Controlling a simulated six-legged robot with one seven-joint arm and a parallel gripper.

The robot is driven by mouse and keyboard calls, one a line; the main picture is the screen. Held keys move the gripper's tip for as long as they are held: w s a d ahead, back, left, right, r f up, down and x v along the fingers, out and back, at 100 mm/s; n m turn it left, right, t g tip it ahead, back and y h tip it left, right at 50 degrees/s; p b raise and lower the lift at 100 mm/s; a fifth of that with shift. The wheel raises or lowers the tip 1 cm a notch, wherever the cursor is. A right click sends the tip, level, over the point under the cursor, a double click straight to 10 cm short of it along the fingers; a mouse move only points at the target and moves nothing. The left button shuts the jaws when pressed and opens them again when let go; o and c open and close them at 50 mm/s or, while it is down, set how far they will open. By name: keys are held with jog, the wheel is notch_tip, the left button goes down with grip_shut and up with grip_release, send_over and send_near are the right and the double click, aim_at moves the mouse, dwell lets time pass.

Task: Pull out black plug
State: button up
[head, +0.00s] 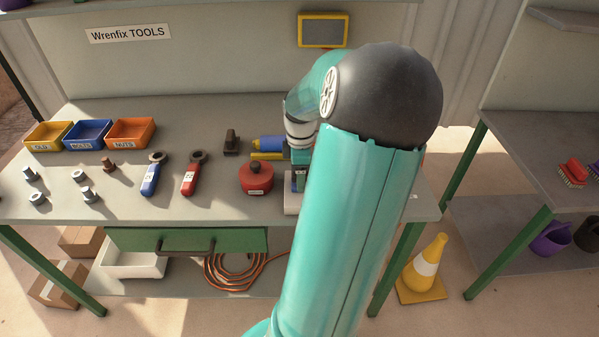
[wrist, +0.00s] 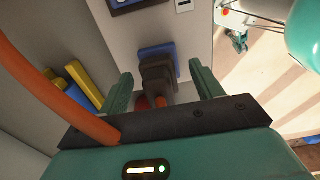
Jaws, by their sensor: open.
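In the wrist view, the black plug (wrist: 157,72) sits against a blue socket (wrist: 156,50) on a pale grey panel (wrist: 190,42). My gripper (wrist: 161,79) is open, with one green finger on each side of the plug. A gap shows between the plug and each finger. The lower end of the plug reaches toward the gripper's dark palm, and something reddish shows beneath it. In the head view my arm hides the plug and most of the panel.
An orange cable (wrist: 65,90) crosses the left of the wrist view, near blue and yellow items (wrist: 82,85). In the head view, a red round object (head: 256,178) and a dark block (head: 231,142) stand on the bench left of my arm. Wrenches and bins lie farther left.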

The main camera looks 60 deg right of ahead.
dwell(0.7)
grip_shut()
jog(key=shift+r, duration=3.05)
